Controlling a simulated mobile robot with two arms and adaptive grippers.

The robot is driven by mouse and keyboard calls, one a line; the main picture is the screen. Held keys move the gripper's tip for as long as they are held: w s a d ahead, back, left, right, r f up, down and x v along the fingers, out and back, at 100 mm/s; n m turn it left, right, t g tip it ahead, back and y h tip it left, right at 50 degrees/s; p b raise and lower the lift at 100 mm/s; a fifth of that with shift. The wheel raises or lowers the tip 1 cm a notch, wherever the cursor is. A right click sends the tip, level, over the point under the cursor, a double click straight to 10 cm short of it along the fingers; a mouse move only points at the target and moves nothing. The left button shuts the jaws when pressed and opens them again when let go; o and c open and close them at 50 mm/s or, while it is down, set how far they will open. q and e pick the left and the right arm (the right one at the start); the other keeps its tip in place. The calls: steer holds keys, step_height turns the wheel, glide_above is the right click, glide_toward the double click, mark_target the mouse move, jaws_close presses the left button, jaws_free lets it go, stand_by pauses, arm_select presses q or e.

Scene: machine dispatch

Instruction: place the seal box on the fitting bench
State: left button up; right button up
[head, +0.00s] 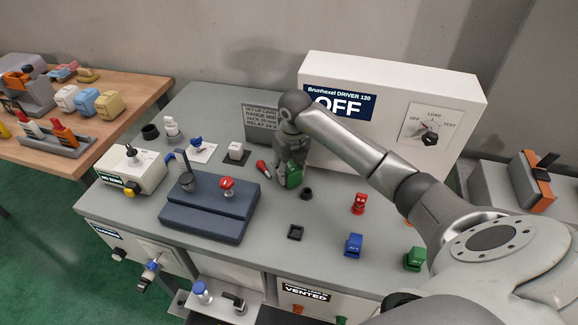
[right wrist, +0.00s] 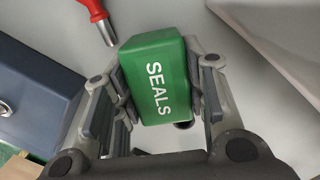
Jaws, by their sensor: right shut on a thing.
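The seal box is green and marked SEALS in the right wrist view (right wrist: 158,80). It also shows in the head view (head: 293,174), over the middle of the grey bench (head: 265,250). My right gripper (head: 285,160) reaches down from above, with its fingers on both sides of the box and shut on it. The box's underside is hidden, so I cannot tell whether it touches the bench top. No sign in view names the fitting bench. My left gripper is not in view.
A red-handled tool (head: 263,168) lies just left of the box, and a dark blue fixture block (head: 205,215) stands further left. A black ring (head: 306,194) is close on the right. The white driver unit (head: 385,105), reading OFF, stands behind. A wooden table (head: 130,95) is at left.

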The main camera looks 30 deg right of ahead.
steer(key=shift+f, duration=0.2)
steer(key=shift+f, duration=0.2)
steer(key=o, duration=1)
